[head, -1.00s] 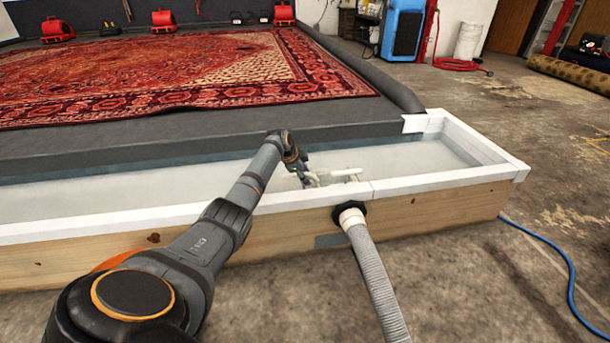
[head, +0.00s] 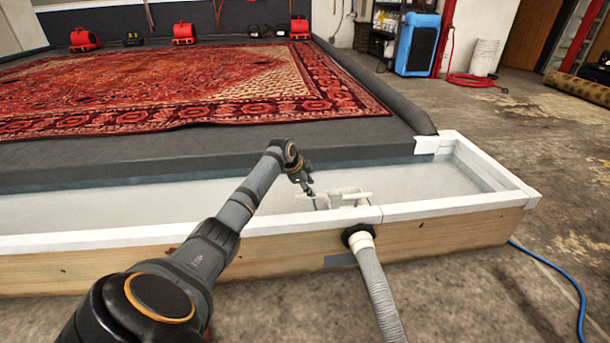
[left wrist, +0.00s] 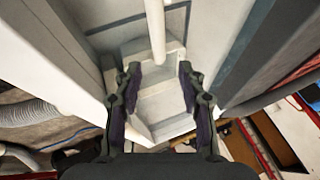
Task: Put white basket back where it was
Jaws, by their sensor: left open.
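The white basket (head: 345,200) sits in the white trough against its front wall, near the hose fitting, with a white pipe by it. In the left wrist view the basket (left wrist: 157,104) shows as an open, box-like white shape beyond and between my fingers. My left gripper (head: 312,193) is open and empty, just left of the basket in the head view. Its two dark fingers (left wrist: 160,82) are spread apart in the left wrist view, and I cannot tell whether they touch the basket. My right gripper is out of view.
The wood-sided trough (head: 450,209) has a white rim. A grey hose (head: 376,285) runs from its front to the floor. Behind it is the dark platform with a red rug (head: 160,90). A blue hose (head: 560,265) lies on the floor at right.

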